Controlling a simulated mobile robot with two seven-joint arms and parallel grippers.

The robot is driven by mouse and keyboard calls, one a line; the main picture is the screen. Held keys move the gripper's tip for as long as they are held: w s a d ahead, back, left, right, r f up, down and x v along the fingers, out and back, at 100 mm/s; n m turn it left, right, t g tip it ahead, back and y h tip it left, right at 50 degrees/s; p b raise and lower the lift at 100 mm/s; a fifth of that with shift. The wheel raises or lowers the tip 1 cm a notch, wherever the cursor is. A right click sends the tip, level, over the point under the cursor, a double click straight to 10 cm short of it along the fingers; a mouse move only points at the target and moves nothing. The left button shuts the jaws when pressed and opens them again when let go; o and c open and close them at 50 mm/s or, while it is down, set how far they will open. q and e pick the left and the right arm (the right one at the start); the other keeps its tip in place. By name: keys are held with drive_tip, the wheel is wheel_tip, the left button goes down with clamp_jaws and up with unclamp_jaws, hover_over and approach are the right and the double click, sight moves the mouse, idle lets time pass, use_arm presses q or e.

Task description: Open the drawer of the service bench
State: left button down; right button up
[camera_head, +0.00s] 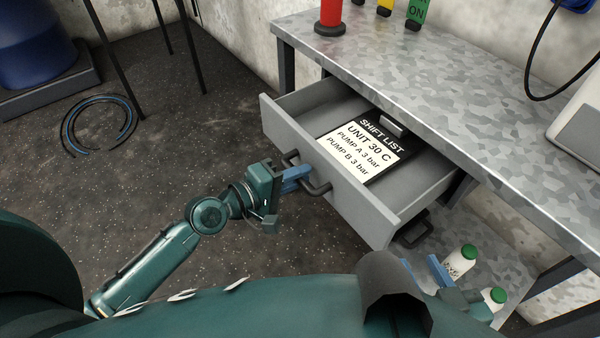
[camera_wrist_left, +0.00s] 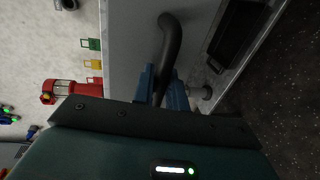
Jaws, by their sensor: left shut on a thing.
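The grey drawer (camera_head: 345,200) of the service bench (camera_head: 430,75) stands pulled out, its inside showing from above. A card headed SHIFT LIST (camera_head: 362,148) lies in it, reading UNIT 30 C, PUMP A 3 bar, PUMP B 3 bar. My left gripper (camera_head: 298,178) is at the drawer front with its blue fingers shut on the dark bar handle (camera_head: 320,187). The handle (camera_wrist_left: 171,35) also shows between the fingers (camera_wrist_left: 164,88) in the left wrist view. My right gripper (camera_head: 425,270) is low at the right, its blue fingers apart, partly hidden by my own body.
White bottles with green caps (camera_head: 460,262) stand on the lower shelf beside my right gripper. A coiled hose (camera_head: 98,124) and a blue drum (camera_head: 40,45) are at the left.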

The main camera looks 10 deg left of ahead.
use_arm(q)
drive_tip(key=c, duration=1.5)
unclamp_jaws()
